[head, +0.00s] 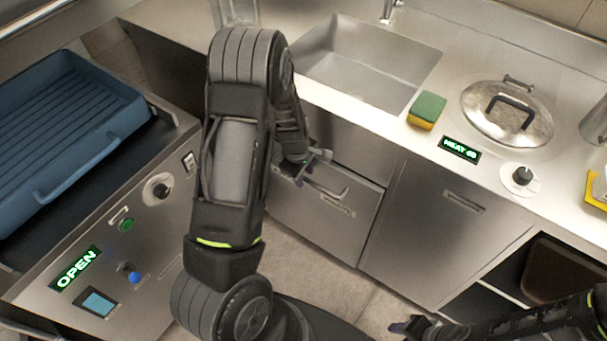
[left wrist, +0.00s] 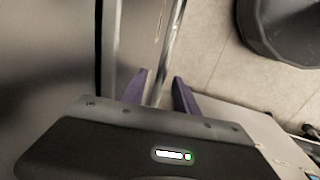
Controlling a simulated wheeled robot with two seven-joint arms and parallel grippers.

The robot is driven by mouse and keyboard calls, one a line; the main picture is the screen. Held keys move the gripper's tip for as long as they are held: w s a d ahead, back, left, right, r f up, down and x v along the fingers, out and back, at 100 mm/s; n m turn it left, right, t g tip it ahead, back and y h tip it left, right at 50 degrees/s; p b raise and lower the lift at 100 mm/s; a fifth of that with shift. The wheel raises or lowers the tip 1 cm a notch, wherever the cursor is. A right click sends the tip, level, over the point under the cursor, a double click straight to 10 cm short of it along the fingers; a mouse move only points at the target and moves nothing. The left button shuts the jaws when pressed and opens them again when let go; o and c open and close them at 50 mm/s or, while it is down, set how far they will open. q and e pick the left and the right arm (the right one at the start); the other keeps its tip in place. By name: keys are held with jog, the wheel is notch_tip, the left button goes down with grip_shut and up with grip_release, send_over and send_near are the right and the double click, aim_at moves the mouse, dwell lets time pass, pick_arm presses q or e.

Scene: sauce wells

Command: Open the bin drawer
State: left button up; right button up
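The bin drawer (head: 319,222) is a steel front under the sink with a bar handle (head: 337,194) across its upper part; it looks shut. My left gripper (head: 309,168) is at the left end of this handle. In the left wrist view its two purple fingers (left wrist: 160,92) are apart, and a shiny metal bar (left wrist: 171,55) runs down toward the gap between them. I cannot tell whether the fingers touch it. My right gripper (head: 412,325) is low at the bottom right, away from the drawer; its finger gap is not clear.
A steel cabinet door (head: 437,222) is right of the drawer, with an open shelf beyond. The counter above holds a sink (head: 366,65), a sponge (head: 427,110) and a lidded pot (head: 507,112). A machine with a blue tray (head: 60,125) stands left. Tiled floor is clear in front.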

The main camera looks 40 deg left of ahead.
pick_arm(q)
jog(key=shift+c, duration=0.6)
grip_shut()
dwell(0.8)
